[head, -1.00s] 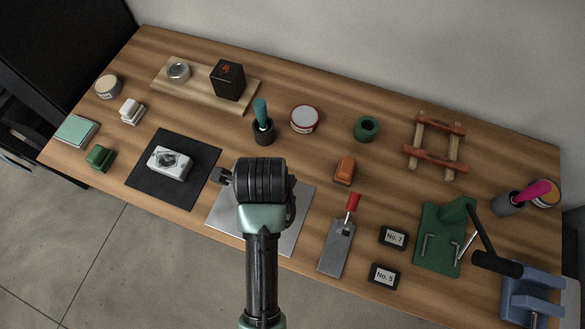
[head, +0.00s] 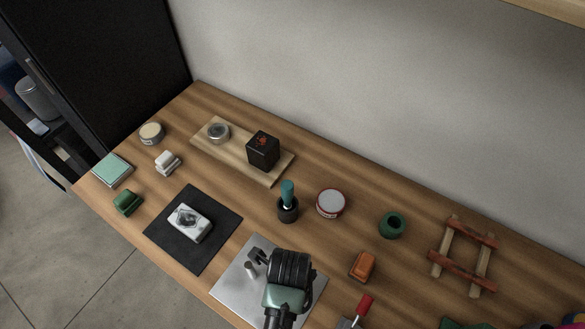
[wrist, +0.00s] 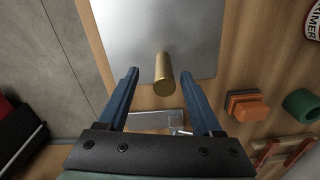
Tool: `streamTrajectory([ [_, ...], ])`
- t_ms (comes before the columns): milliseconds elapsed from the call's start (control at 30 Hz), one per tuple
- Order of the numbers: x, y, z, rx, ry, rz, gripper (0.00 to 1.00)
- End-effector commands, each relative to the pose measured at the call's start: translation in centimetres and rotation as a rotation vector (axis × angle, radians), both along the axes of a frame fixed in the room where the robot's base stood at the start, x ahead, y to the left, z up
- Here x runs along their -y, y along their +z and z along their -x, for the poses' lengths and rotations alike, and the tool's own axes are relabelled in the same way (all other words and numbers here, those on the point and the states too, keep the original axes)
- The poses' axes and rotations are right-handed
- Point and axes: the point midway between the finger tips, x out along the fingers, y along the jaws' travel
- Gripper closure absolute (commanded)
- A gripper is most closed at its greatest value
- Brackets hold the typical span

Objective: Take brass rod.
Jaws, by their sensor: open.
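The brass rod (wrist: 164,76) shows in the wrist view as a short gold cylinder over the lower edge of the bare metal plate (wrist: 160,25). It lies between the two blue fingers of my gripper (wrist: 160,77), near their tips, with a visible gap on each side. The fingers are apart and not touching it. In the head view my gripper (head: 256,258) is above the metal plate (head: 228,282), beside a small greyish cylinder (head: 250,268) that may be the rod. How the rod's far end rests is hidden.
A black mat (head: 165,232) with a white block lies left of the plate. A dark cup with a teal-handled brush (head: 288,205) and a round tin (head: 331,203) stand behind. An orange block (head: 362,266) and a red-handled scraper (head: 364,305) are to the right.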

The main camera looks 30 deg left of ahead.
Motion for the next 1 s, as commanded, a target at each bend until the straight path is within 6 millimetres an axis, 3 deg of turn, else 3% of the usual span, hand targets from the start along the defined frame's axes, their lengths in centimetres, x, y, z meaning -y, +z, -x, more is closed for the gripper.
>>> streamTrajectory([
  [300, 0.3, -4.0, -0.3, -0.001, 0.001, 0.001, 0.33],
  [567, 0.3, -4.2, -0.4, 0.001, 0.001, -0.001, 0.33],
  [933, 0.3, -4.2, -0.3, 0.000, 0.001, -0.001, 0.98],
  [1000, 0.3, -4.2, -0.3, 0.000, 0.001, -0.001, 1.00],
])
